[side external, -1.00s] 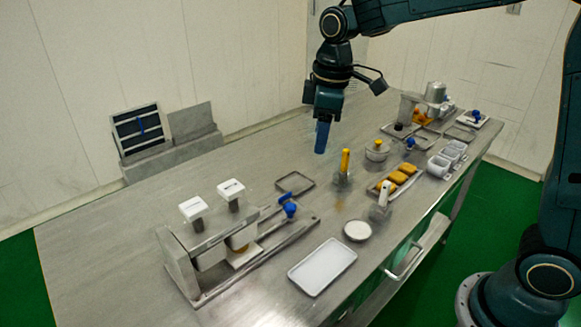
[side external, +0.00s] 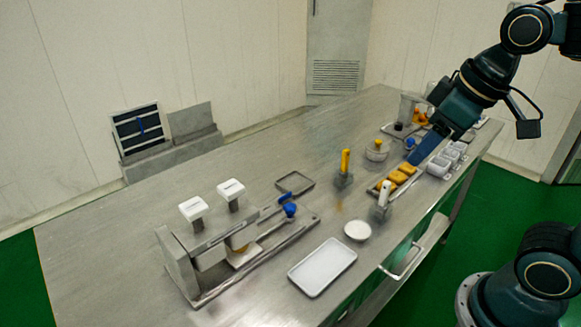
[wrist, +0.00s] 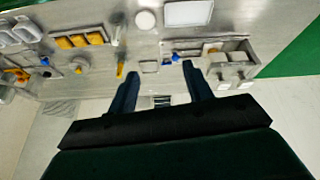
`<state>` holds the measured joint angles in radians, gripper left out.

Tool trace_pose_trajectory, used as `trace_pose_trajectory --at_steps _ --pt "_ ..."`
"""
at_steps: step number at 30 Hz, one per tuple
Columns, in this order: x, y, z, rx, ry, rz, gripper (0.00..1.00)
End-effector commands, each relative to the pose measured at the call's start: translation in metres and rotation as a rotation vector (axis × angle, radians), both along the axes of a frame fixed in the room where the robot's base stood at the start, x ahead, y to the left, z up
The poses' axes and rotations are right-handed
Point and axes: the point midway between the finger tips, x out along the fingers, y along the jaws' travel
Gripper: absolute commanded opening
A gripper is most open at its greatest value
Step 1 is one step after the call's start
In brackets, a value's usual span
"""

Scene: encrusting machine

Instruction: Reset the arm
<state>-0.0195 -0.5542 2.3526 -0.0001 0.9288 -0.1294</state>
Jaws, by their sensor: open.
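My gripper (side external: 418,156) is at the right of the side external view, tilted down and to the left, with its blue fingers seen above the far right part of the steel table (side external: 130,235). In the wrist view my gripper (wrist: 160,80) shows two blue fingers spread apart with nothing between them. The fingers overlap the area near the tray of yellow-orange pieces (side external: 397,178) in the side external view; I cannot tell the height above it.
The encrusting machine (side external: 205,240) with two white-topped posts stands at the front left. A white tray (side external: 322,267), a round white dish (side external: 358,231), a yellow-handled tool (side external: 345,165) and white cups (side external: 440,165) stand on the table. The table's left back is bare.

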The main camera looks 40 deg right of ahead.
Motion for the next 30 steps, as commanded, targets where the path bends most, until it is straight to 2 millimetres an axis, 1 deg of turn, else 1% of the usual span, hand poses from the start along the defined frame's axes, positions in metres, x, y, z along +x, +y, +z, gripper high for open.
trace_pose_trajectory --at_steps 1,3,6,9,14,30 --pt "-0.01 -0.001 -0.002 0.009 -0.017 -0.025 0.5" --pt "-0.02 -0.002 -0.006 0.023 -0.034 -0.056 0.5" --pt "-0.032 -0.003 -0.01 0.038 -0.055 -0.093 0.5" --pt "-0.04 -0.004 -0.014 0.05 -0.068 -0.12 0.5" --pt "-0.045 -0.004 -0.017 0.058 -0.077 -0.137 0.5" --pt "-0.045 -0.004 -0.017 0.057 -0.077 -0.136 0.5"
